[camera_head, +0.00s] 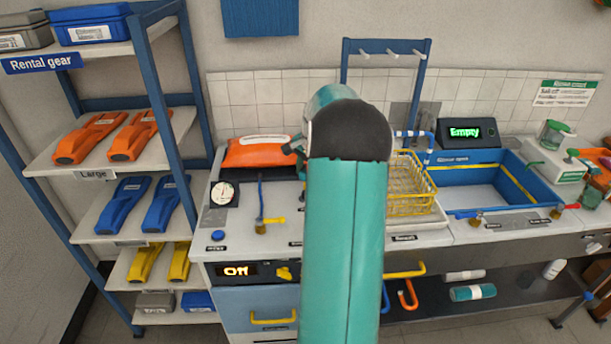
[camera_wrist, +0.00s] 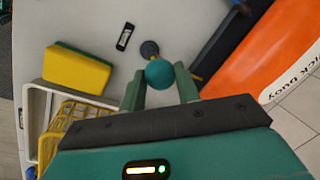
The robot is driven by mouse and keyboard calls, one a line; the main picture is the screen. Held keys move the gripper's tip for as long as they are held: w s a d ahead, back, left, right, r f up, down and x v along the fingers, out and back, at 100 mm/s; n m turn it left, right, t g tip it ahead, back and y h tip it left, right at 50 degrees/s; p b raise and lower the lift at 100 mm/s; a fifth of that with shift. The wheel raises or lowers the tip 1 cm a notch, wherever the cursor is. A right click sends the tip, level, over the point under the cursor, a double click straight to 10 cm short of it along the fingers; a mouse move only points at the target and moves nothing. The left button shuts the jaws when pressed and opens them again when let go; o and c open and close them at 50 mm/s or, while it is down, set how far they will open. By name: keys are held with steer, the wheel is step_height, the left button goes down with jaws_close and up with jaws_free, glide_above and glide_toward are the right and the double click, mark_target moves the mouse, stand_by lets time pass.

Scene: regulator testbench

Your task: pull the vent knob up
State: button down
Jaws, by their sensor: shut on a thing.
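The vent knob, a round teal ball (camera_wrist: 160,73), shows in the wrist view between the fingertips of my gripper (camera_wrist: 160,83). The two green fingers are on either side of it, shut on it. A dark round disc (camera_wrist: 149,49) on the pale counter lies just beyond the ball. How far the knob stands above the counter is hard to tell. In the head view my teal arm covers the knob and most of the gripper.
A yellow-green sponge (camera_wrist: 77,68) and a yellow wire rack (camera_wrist: 72,117) lie left in the wrist view. An orange bag (camera_wrist: 262,60) is at right. In the head view, a gauge (camera_head: 223,194), a blue sink (camera_head: 500,180) and an "Empty" display (camera_head: 465,132) share the counter.

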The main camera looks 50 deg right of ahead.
steer(key=c, duration=1.1)
jaws_free()
steer(key=shift+r, duration=0.25)
steer(key=shift+o, duration=0.4)
steer(key=shift+f, duration=0.1)
steer(key=v, duration=1.3)
steer(key=shift+r, duration=0.4)
steer(key=shift+a, duration=0.1)
